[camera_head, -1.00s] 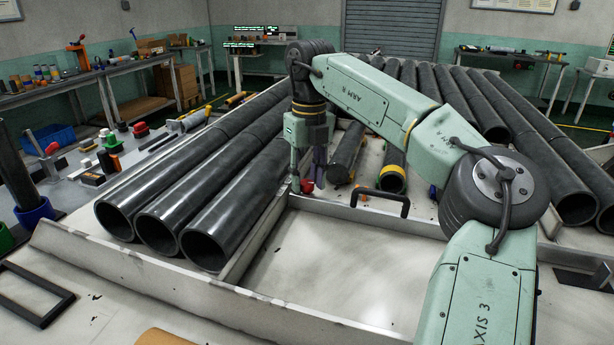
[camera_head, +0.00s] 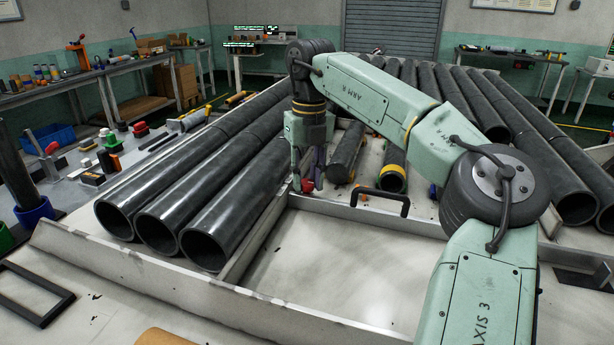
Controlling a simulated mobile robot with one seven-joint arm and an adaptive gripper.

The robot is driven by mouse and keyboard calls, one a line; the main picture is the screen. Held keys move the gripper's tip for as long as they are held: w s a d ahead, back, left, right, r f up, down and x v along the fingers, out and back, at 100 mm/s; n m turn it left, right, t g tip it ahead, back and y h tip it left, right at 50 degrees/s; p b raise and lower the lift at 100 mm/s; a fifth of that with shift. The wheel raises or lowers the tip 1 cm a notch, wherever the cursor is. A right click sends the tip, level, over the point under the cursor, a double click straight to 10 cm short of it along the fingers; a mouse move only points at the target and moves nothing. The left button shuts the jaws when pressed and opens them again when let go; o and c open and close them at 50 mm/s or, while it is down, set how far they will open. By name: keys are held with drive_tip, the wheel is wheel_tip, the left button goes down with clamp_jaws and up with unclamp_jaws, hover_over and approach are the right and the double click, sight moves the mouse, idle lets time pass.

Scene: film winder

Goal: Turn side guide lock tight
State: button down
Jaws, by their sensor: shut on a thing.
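A small red knob (camera_head: 307,186), which looks like the side guide lock, sits low by the far end of the metal guide rail (camera_head: 258,240). My gripper (camera_head: 307,182) points straight down with one finger on each side of this knob and is shut on it. The fingers hide part of the knob, and its exact angle is too small to tell.
Three long dark rolls (camera_head: 215,240) lie just left of the rail. A black handle (camera_head: 380,197) stands to the right of my gripper, on the edge of a pale tray. More dark rolls (camera_head: 480,98) lie behind my arm.

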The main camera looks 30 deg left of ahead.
sight(311, 182)
drive_tip(key=m, duration=1.1)
drive_tip(key=shift+m, duration=0.4)
idle(0.3)
drive_tip(key=c, duration=1.6)
unclamp_jaws()
drive_tip(key=shift+o, duration=0.2)
wheel_tip(311, 182, up, 12)
drive_tip(key=shift+w+d, duration=0.25)
drive_tip(key=shift+d, duration=0.05)
